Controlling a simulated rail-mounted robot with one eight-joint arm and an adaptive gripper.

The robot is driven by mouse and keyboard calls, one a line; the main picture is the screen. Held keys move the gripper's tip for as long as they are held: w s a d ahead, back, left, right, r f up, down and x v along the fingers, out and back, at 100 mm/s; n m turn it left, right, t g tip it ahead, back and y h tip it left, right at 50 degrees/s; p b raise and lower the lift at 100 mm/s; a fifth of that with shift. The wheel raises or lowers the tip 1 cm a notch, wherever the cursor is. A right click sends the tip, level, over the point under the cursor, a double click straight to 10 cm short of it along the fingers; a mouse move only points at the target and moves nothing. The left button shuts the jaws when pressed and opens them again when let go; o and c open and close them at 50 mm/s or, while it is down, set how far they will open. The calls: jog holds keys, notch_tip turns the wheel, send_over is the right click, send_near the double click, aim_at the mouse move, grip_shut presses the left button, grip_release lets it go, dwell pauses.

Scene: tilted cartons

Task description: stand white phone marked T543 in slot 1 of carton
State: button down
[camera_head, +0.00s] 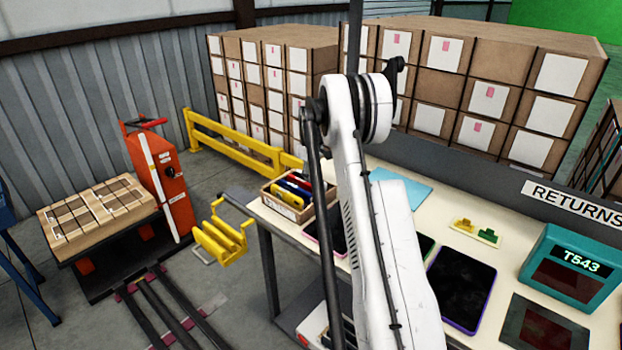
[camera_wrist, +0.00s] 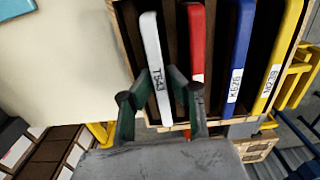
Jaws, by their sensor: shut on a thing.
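The white phone (camera_wrist: 153,50), marked T543, stands on edge in the wrist view, in the leftmost compartment of the carton (camera_wrist: 124,36). My gripper (camera_wrist: 162,84) is shut on its near end, one finger each side of the label. Red (camera_wrist: 195,45), blue (camera_wrist: 240,50) and yellow (camera_wrist: 279,50) phones stand in the compartments to its right. In the head view the carton (camera_head: 281,207) is on the bench, left of my arm, which hides its right part and my gripper. The phone's lower edge is hidden, so I cannot tell if it touches the carton floor. No slot numbers are readable.
The bench (camera_head: 380,168) also bears a blue sheet (camera_head: 404,190), a purple-edged tablet (camera_head: 461,288) and a teal display reading T543 (camera_head: 571,268). A yellow rack (camera_head: 221,240) stands beyond the bench's left edge. In the wrist view, bare bench lies left of the carton.

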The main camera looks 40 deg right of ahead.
jog(key=c, duration=1.6)
grip_release()
jog(key=shift+c, duration=0.2)
notch_tip(320, 180, up, 12)
jog(key=shift+r, duration=0.2)
notch_tip(320, 180, up, 7)
jog(key=p, duration=0.3)
jog(key=shift+f, duration=0.15)
